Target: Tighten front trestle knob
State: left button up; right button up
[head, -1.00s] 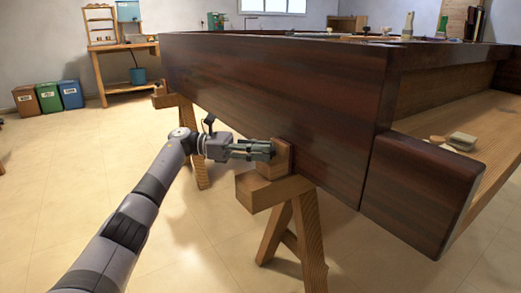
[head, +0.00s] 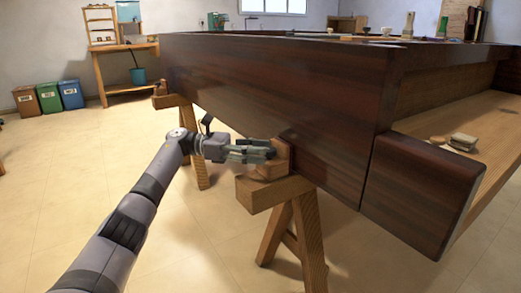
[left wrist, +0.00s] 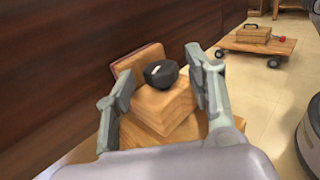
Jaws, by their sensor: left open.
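The front trestle (head: 292,215) stands under the dark wooden piano case (head: 290,100). A wooden block sits on the trestle's top beam (head: 262,193), against the case. In the left wrist view, the black front trestle knob (left wrist: 161,73), with a pale mark on it, sits on the wooden block (left wrist: 160,108). My left gripper (head: 268,150) is beside the block in the head view. In the left wrist view its open fingers (left wrist: 152,85) stand on either side of the knob, apart from it. The knob is hidden in the head view. My right gripper is not in view.
A second trestle (head: 190,140) stands farther back under the case. A wheeled wooden dolly (left wrist: 258,44) carrying a box is at the upper right of the left wrist view. Coloured bins (head: 48,97) stand by the back wall. The floor at left is clear.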

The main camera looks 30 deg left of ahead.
pick_arm(q)
jog(key=v, duration=0.7)
jog(key=shift+a, duration=0.1)
